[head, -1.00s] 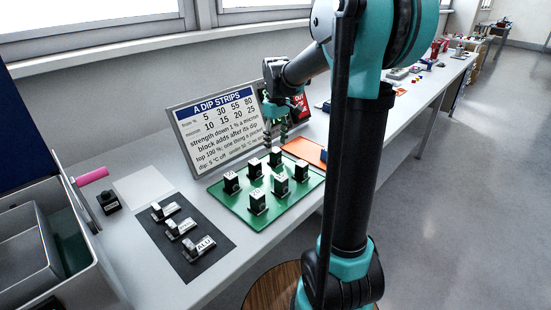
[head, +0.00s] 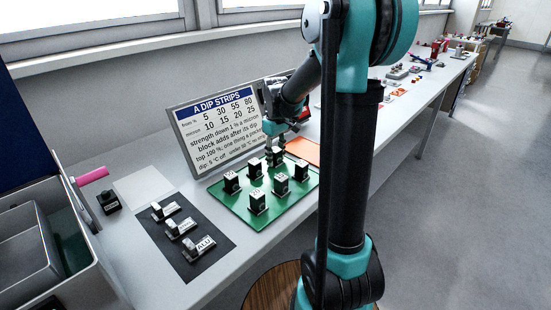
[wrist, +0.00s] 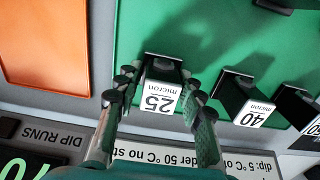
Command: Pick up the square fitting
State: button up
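No part is marked as the square fitting, so I cannot tell which one it is. Several dark square blocks with white labels stand upright on a green board (head: 240,208). My gripper (head: 275,151) points down at the board's back block. In the wrist view, my open fingers (wrist: 156,92) stand on both sides of the block labelled 25 micron (wrist: 159,97), with narrow gaps showing. Three metal-looking pieces with labels, one reading ALU (head: 200,246), lie on a dark mat (head: 215,262).
A sign about dip strips (head: 215,125) stands close behind the board. An orange tray (head: 303,150) lies to the board's right; it also shows in the wrist view (wrist: 45,50). A grey bin (head: 95,275) and pink handle (head: 92,176) are at left. A pale square (head: 143,187) is bare.

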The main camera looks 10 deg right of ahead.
grip_shut()
jog(key=shift+r, duration=0.15)
